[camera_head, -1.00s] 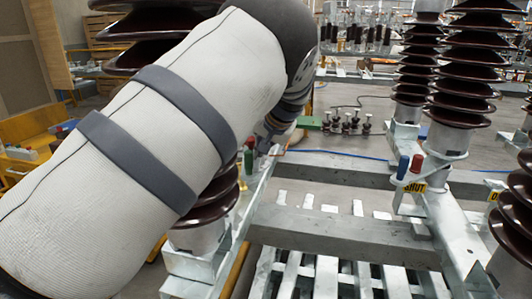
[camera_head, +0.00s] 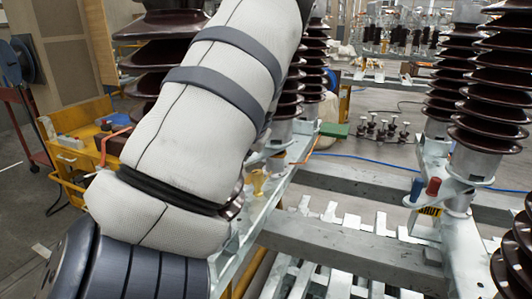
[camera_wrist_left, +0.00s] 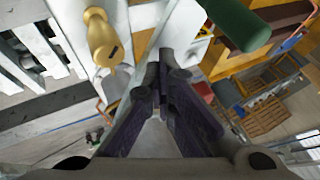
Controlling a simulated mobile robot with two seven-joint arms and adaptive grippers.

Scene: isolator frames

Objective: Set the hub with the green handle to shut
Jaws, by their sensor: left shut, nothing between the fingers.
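The green handle (camera_wrist_left: 238,22) is at the top right of the left wrist view. A brass-coloured handle (camera_wrist_left: 103,38) is at the top left, on the other side of my fingers. A pale metal hub (camera_wrist_left: 180,20) shows partly between them, and its setting cannot be read. My left gripper (camera_wrist_left: 165,75) is shut and empty, pointing between the two handles and apparently apart from both. In the head view my left arm hides the green handle and my left gripper; a brass-coloured part (camera_head: 259,181) shows beside the arm. My right gripper is in neither view.
Another hub at right has a blue handle (camera_head: 417,188), a red handle (camera_head: 433,187) and a yellow SHUT label (camera_head: 430,211). Brown ribbed insulators (camera_head: 484,85) stand around the metal frame (camera_head: 340,245). A yellow cart (camera_head: 75,125) stands at left.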

